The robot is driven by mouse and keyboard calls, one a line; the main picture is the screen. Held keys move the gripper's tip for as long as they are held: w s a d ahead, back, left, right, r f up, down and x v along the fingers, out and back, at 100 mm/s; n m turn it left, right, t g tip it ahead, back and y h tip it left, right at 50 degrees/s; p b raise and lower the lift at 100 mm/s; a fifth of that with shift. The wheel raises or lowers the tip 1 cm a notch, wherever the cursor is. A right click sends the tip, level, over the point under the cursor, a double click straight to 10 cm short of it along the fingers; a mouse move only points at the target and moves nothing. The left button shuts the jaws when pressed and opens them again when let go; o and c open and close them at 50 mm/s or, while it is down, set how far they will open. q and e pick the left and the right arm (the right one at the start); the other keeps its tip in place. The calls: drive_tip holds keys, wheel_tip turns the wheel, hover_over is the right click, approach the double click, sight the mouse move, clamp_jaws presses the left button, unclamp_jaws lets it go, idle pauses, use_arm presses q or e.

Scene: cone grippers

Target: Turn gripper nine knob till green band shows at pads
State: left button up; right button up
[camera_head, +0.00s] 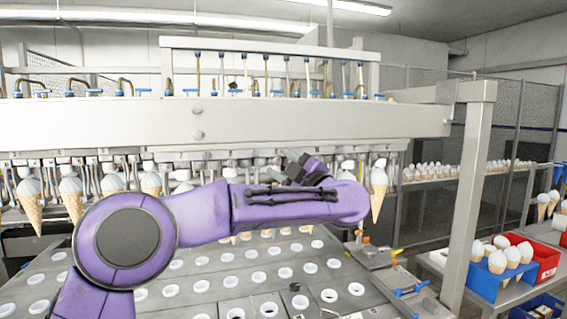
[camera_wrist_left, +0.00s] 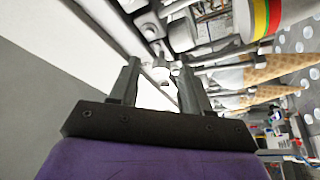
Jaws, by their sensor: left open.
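My left gripper (camera_head: 300,166) is up at the row of cone grippers under the long white beam, partly hidden by my purple forearm. In the left wrist view its two dark fingers (camera_wrist_left: 157,66) are apart. A small pale knob-like part (camera_wrist_left: 160,74) shows between the fingertips; I cannot tell whether they touch it. My right gripper is not in view.
Filled cones (camera_head: 379,188) hang from the beam (camera_head: 100,124) on both sides of my arm. A tray with rows of round holes (camera_head: 200,284) lies below. A grey post (camera_head: 468,200) stands at right, with blue (camera_head: 487,284) and red (camera_head: 548,262) cone boxes beyond.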

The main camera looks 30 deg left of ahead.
use_arm(q)
clamp_jaws()
drive_tip(key=shift+f+n+b, duration=0.15)
drive_tip(key=shift+n+b, duration=0.2)
drive_tip(key=shift+n, duration=0.05)
drive_tip(key=shift+n+g, duration=0.6)
drive_tip(key=shift+n, duration=0.4)
unclamp_jaws()
drive_tip(key=shift+r, duration=0.2)
drive_tip(key=shift+w, duration=0.15)
drive_tip(key=shift+d+f+b, duration=0.2)
drive_tip(key=shift+d+b, duration=0.1)
drive_tip(key=shift+b, duration=0.15)
drive_tip(key=b+v, duration=0.3)
drive_tip(key=v, duration=0.7)
drive_tip(key=shift+r+b, duration=0.3)
drive_tip(key=shift+b, duration=0.1)
